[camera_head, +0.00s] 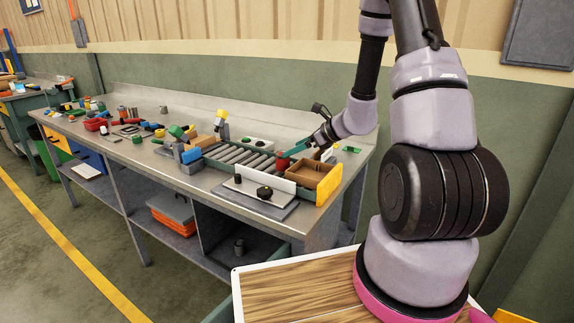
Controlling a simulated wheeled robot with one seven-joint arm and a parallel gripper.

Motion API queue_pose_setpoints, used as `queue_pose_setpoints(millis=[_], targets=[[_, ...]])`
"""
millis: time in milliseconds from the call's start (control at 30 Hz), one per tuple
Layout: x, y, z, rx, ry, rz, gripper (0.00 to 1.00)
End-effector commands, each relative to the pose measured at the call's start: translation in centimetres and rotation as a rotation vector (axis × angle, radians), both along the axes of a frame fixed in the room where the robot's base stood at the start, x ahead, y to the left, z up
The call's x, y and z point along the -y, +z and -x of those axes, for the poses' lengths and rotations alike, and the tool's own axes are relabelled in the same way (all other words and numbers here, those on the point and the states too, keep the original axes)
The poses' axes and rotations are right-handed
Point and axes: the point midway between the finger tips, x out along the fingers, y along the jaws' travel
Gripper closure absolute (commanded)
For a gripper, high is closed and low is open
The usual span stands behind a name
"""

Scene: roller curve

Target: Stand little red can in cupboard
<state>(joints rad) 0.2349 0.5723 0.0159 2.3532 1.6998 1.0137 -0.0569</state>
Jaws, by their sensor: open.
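A little red can (282,160) stands on the workbench by the right end of a roller conveyor. My gripper (291,154) is just above and to the right of it, with its jaws open; they look very close to the can, and I cannot tell whether they touch it. Under the bench top is an open, dark cupboard-like compartment (220,229). A small dark cylindrical thing (239,245) stands inside it. The compartment's depth is in shadow.
The roller conveyor (240,157), an open brown box (312,179) with a yellow end panel, and a plate with black knobs (255,193) crowd the bench around the can. An orange crate (172,223) sits on the lower shelf. Open floor lies at the front left.

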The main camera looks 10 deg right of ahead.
Motion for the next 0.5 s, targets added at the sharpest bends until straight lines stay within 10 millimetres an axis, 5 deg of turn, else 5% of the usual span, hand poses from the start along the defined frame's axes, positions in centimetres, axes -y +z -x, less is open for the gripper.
queue_pose_setpoints(millis=[500], targets=[[-2.8,-4.1,-3.5,-0.016,-0.032,-0.012,0.05]])
